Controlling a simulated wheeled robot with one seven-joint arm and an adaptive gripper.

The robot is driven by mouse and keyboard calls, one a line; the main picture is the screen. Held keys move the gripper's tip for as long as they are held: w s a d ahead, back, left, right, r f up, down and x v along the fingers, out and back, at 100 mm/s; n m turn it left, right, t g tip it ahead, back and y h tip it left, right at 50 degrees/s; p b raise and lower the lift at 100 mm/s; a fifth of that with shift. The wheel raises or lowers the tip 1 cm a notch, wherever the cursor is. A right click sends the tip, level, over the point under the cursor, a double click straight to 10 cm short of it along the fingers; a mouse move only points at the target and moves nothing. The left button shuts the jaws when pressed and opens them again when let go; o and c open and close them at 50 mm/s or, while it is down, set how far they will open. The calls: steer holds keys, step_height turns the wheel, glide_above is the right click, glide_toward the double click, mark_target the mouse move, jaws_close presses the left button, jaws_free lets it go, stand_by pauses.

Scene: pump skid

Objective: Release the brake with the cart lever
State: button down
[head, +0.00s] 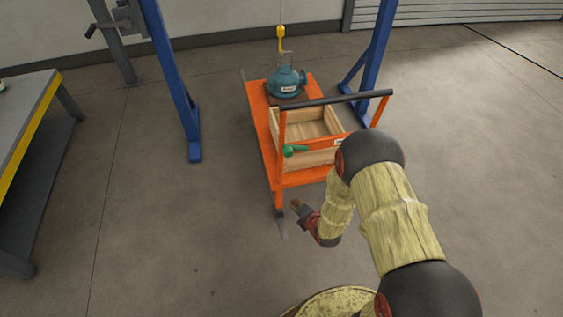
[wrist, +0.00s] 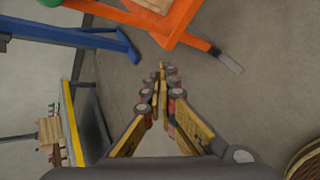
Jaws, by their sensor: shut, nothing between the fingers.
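The orange cart (head: 293,181) stands in the middle of the head view. My gripper (head: 296,204) is shut and empty, low in front of the cart and below the green lever. In the wrist view its fingertips (wrist: 162,68) meet over bare floor, apart from the cart.
The cart carries a wooden crate (head: 320,124) and a teal pump (head: 286,81), with a yellow hook (head: 281,34) above it. Blue gantry legs (head: 180,95) flank the cart. A workbench (head: 22,115) stands at left.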

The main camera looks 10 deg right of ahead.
steer(key=w+a+r+n+t+y, duration=0.1)
steer(key=w+r+n+t, duration=0.2)
steer(key=w+r+n, duration=0.2)
step_height(320, 180, up, 2)
steer(key=shift+a+r+n+t, duration=0.15)
steer(key=shift+r+n+t, duration=0.15)
steer(key=shift+n, duration=0.6)
steer(key=shift+f, duration=0.15)
steer(key=b+x, duration=0.4)
steer(key=x, duration=0.6)
steer(key=shift+d+r+b, duration=0.2)
steer(key=shift+d+r, duration=0.3)
steer(key=shift+r, duration=0.35)
steer(key=shift+d+r+b, duration=0.2)
steer(key=shift+d+r, duration=0.3)
steer(key=shift+r, duration=0.4)
